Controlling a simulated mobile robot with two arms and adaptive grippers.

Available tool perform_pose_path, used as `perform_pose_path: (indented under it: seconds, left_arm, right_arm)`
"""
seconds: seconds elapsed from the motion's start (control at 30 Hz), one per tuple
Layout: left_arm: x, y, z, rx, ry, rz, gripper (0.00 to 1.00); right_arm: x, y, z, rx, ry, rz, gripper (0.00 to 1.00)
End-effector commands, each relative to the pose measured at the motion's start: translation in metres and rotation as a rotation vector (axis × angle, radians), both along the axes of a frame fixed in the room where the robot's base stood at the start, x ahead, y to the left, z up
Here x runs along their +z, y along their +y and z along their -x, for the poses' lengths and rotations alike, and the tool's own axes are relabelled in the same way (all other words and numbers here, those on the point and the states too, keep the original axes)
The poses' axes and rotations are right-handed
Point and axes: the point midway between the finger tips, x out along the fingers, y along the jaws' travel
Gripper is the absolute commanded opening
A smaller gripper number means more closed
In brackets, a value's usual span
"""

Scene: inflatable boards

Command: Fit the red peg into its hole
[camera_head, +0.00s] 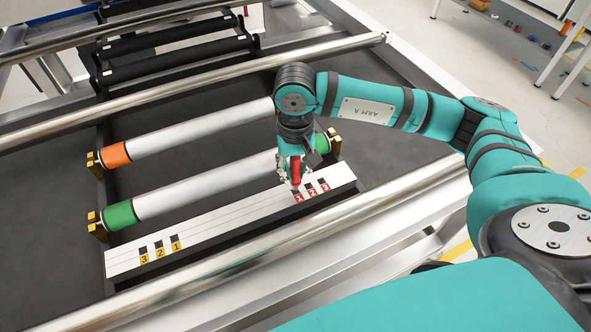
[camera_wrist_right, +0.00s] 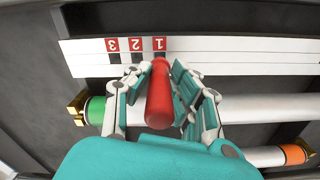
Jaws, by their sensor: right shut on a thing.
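The red peg (camera_head: 295,171) is held upright or nearly so in my right gripper (camera_head: 292,180), at the right end of the white board (camera_head: 235,218). In the right wrist view, the red peg (camera_wrist_right: 160,95) lies between the fingers of my right gripper (camera_wrist_right: 160,88). Its far end is beside the red label 1 (camera_wrist_right: 160,43) and covers part of the square hole there. I cannot tell whether the tip is in the hole or just above it. Holes by red labels 2 (camera_wrist_right: 136,44) and 3 (camera_wrist_right: 112,45) look dark and empty. My left gripper is out of view.
Holes with yellow labels (camera_head: 160,252) are at the board's left end. Behind the board lie two white rollers, one with green ends (camera_head: 120,215), one with an orange end (camera_head: 115,155), in brass holders. A metal rail (camera_head: 250,270) runs along the front.

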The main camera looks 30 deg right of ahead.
Motion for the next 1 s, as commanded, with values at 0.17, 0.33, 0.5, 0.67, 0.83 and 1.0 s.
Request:
perform_pose_path:
  seconds: [0.17, 0.33, 0.5, 0.67, 0.83, 1.0]
  left_arm:
    - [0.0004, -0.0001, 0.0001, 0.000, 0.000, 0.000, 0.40]
    - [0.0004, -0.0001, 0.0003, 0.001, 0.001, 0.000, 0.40]
    - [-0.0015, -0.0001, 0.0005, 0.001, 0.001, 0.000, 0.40]
    - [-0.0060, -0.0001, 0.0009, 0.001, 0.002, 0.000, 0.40]
    - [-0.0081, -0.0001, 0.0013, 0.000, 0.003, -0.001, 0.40]
    - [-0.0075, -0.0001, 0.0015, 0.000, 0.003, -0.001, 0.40]
  right_arm:
    - [0.0007, -0.0001, -0.0001, 0.000, 0.000, 0.000, 0.00]
    - [0.0006, -0.0001, -0.0001, 0.000, 0.000, 0.000, 0.00]
    - [-0.0001, -0.0001, -0.0001, -0.001, 0.000, 0.000, 0.00]
    - [-0.0010, -0.0001, 0.0000, -0.003, 0.000, 0.000, 0.00]
    - [0.0001, -0.0002, 0.0000, -0.005, 0.000, 0.001, 0.00]
    - [0.0006, -0.0002, 0.0001, -0.005, 0.000, 0.000, 0.00]
